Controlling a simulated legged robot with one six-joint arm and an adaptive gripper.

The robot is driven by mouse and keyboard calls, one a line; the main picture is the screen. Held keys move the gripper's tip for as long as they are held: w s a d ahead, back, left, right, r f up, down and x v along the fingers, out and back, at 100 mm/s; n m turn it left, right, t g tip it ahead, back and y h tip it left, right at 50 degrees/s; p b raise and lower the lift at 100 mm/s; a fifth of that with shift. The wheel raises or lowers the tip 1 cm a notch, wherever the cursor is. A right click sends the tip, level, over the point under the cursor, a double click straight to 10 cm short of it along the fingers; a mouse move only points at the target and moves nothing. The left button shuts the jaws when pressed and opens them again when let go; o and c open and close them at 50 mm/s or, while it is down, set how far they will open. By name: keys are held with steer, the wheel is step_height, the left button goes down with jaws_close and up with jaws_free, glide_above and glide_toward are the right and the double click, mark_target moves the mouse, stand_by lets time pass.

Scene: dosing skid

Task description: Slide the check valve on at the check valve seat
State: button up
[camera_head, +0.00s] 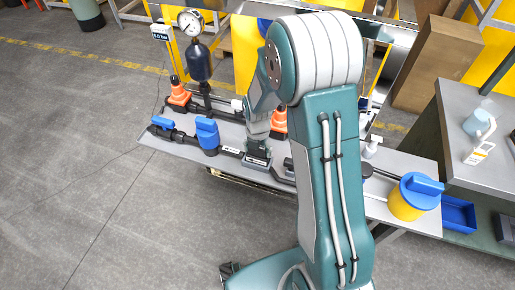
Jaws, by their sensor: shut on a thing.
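My gripper (257,152) points down over the middle of the grey skid top (158,144), close to the dark pipe line. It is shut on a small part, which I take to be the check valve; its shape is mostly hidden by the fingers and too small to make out. The check valve seat cannot be told apart clearly; the pipe line near the gripper is partly hidden by my arm. I cannot tell whether the held part touches the pipe. To the left, a blue-handled valve (207,133) and a smaller blue handle (163,124) sit on the line.
A dark vessel (199,62) with a pressure gauge (190,22) stands behind the line. A yellow pot with blue top (408,197) stands at right, near a blue bin (457,213) and workbench (456,110).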

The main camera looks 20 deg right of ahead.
steer(key=shift+f, duration=0.8)
steer(key=o, duration=0.9)
steer(key=shift+a, duration=0.1)
steer(key=shift+o, duration=0.2)
step_height(320, 180, up, 11)
steer(key=shift+w+r, duration=0.15)
steer(key=shift+r, duration=0.3)
